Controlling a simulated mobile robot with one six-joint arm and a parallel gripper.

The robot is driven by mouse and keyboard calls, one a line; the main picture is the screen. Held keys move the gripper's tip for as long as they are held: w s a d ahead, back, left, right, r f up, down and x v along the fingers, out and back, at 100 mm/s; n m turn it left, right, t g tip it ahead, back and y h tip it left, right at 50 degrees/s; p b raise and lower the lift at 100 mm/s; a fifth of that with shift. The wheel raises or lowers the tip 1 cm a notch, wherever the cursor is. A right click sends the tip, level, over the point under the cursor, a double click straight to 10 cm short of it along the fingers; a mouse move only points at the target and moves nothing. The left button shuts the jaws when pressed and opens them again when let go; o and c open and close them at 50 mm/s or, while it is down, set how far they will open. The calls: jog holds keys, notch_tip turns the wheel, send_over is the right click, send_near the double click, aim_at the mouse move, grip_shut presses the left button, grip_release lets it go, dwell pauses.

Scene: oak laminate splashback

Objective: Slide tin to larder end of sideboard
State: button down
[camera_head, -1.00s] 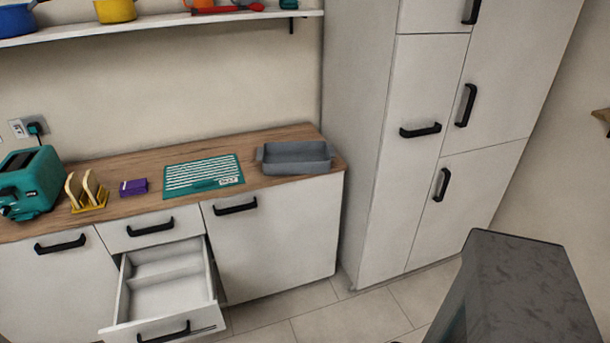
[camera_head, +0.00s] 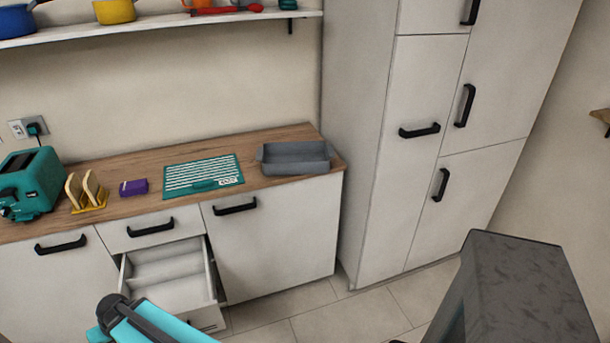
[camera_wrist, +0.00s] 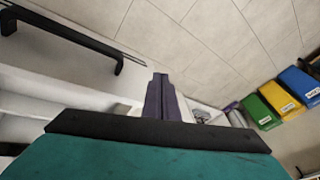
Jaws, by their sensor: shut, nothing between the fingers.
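The grey rectangular tin (camera_head: 295,158) sits upright on the wooden top of the sideboard (camera_head: 140,207), at its right end near the tall white larder (camera_head: 362,130). A small strip of worktop shows to the right of the tin. My gripper (camera_wrist: 161,82) is shut and empty in the wrist view, in front of pale drawer fronts and floor tiles. It is away from the tin, which does not show in the wrist view. In the head view my teal arm shows at the bottom left; the fingertips cannot be made out there.
A teal striped mat (camera_head: 204,173) lies left of the tin. Further left are a purple box (camera_head: 133,187), a yellow toast rack (camera_head: 87,192) and a teal toaster (camera_head: 33,183). An open drawer (camera_head: 170,280) juts out below. Coloured bins (camera_wrist: 283,97) stand on the right in the wrist view.

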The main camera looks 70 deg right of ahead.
jog(key=w+d+r+m+t+h, duration=0.25)
jog(key=d+r+m, duration=0.25)
jog(key=d, duration=0.9)
jog(key=w+d+r+m+t+h, duration=0.1)
jog(key=d+r+m+t+h, duration=0.35)
jog(key=d, duration=0.85)
jog(key=s+d+r+m+g+h, duration=0.1)
jog(key=s+d+r+m+h, duration=0.3)
jog(key=d, duration=0.4)
jog(key=s+d+r+m+g+h, duration=0.1)
jog(key=s+d+r+m, duration=0.1)
jog(key=s+d+m, duration=0.55)
jog(key=s+d+r+m+g+h, duration=0.2)
jog(key=s+d, duration=0.3)
jog(key=s, duration=0.4)
jog(key=s+d+r+m+g+h, duration=0.2)
jog(key=s+d+m+g, duration=0.3)
jog(key=s, duration=0.4)
jog(key=s+d+r+m+g+h, duration=0.2)
jog(key=s+d, duration=0.4)
jog(key=s, duration=0.4)
jog(key=shift+d+m+g+h, duration=0.2)
jog(key=shift+m+g+h, duration=0.3)
jog(key=shift+m+g, duration=0.6)
jog(key=shift+d+f+b, duration=0.25)
jog(key=shift+d+b, duration=0.2)
jog(key=shift+b, duration=0.95)
